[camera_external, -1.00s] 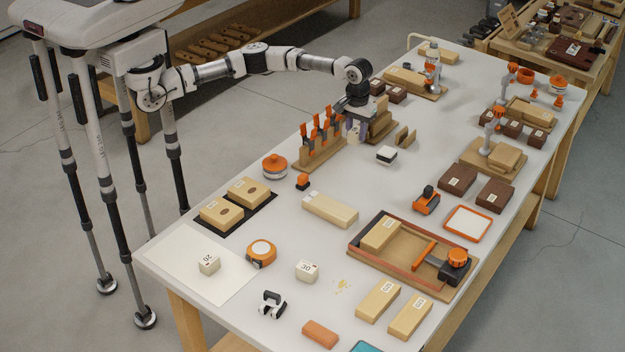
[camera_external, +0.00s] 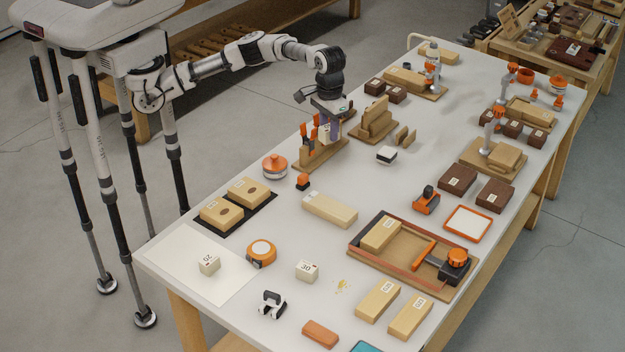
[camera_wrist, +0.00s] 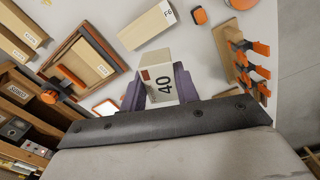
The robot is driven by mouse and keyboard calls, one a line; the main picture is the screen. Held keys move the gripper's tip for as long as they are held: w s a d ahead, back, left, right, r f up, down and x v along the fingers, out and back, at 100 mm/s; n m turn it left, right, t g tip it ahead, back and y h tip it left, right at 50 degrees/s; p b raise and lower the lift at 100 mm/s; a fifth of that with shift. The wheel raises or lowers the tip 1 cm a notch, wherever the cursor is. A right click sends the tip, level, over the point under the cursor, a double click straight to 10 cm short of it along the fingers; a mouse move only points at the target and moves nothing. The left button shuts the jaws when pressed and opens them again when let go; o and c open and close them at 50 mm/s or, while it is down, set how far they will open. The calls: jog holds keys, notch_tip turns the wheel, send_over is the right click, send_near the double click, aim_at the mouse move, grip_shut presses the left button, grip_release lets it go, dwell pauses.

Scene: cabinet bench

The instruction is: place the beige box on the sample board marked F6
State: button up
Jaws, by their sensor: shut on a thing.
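My gripper (camera_wrist: 160,88) is shut on a beige box (camera_wrist: 158,72) marked 40, which sits between its purple fingers in the wrist view. In the external view my gripper (camera_external: 334,130) is beside the rack of orange clamps, and the box is mostly hidden there. The sample board marked F6 (camera_wrist: 147,28) is a long pale wooden block at the top of the wrist view. In the external view the board (camera_external: 330,210) lies on the bench, nearer the camera than my gripper and apart from it. Its upper face looks bare.
The orange clamp rack (camera_external: 318,155) stands close to my gripper. A small orange-topped piece (camera_external: 303,181) sits between rack and board. A stepped wooden block (camera_external: 375,122) is behind. Similar boxes marked 20 (camera_external: 208,264) and 30 (camera_external: 307,271) stand nearer the camera.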

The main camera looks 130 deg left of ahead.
jog(key=d+f, duration=0.1)
jog(key=d, duration=0.2)
jog(key=p, duration=0.3)
send_over(321, 201)
jog(key=shift+m, duration=0.4)
notch_tip(321, 201, down, 14)
jog(key=shift+r, duration=0.15)
jog(key=shift+f+p, duration=0.3)
jog(key=shift+f, duration=2.2)
jog(key=shift+f, duration=0.1)
jog(key=shift+f, duration=0.15)
jog(key=o, duration=1)
notch_tip(321, 201, up, 12)
jog(key=b, duration=0.3)
jog(key=shift+r, duration=0.25)
